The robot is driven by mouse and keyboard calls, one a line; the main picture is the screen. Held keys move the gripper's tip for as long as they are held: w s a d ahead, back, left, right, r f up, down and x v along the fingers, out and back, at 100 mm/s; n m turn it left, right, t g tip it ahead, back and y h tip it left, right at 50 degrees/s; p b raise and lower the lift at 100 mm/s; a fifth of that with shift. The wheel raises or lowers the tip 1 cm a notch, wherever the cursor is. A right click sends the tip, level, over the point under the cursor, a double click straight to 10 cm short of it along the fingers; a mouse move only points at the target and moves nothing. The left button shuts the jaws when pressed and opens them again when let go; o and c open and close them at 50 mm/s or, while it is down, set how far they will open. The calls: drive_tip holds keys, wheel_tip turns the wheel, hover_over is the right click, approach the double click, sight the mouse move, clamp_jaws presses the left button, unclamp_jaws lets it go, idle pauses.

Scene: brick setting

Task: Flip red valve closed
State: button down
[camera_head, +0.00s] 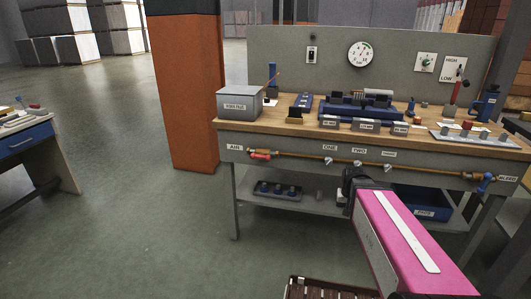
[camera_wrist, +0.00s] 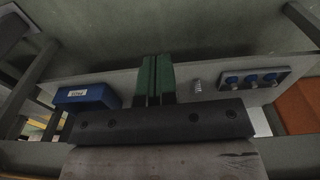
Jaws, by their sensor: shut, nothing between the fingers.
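The red valve handle (camera_head: 260,156) sits at the left end of a brass pipe (camera_head: 310,159) on the bench's front, just right of the "AIR" label. It appears to lie roughly along the pipe. My gripper (camera_head: 350,182) is well to the right of it, in front of and below the pipe's middle, and partly hidden by my arm. In the wrist view its green fingers (camera_wrist: 155,78) are together and empty, over the lower shelf. The red valve is not in the wrist view.
A blue valve handle (camera_head: 487,180) is at the pipe's right end. The lower shelf (camera_wrist: 210,95) holds a blue bin (camera_wrist: 87,97) and a tray with blue-topped parts (camera_wrist: 254,84). The bench top (camera_head: 285,118) is crowded. Floor left of the bench is clear.

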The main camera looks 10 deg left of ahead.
drive_tip(key=w+a+r, duration=0.6)
drive_tip(key=w+a, duration=0.1)
drive_tip(key=a, duration=0.2)
wheel_tip(320, 180, up, 22)
drive_tip(key=t, duration=0.3)
hover_over(266, 156)
drive_tip(key=s, duration=0.3)
drive_tip(key=shift+d, duration=0.15)
drive_tip(key=x, duration=0.4)
drive_tip(key=s+x, duration=0.1)
drive_tip(key=x, duration=0.9)
drive_tip(key=shift+s+a+f, duration=0.15)
drive_tip(key=shift+a, duration=0.05)
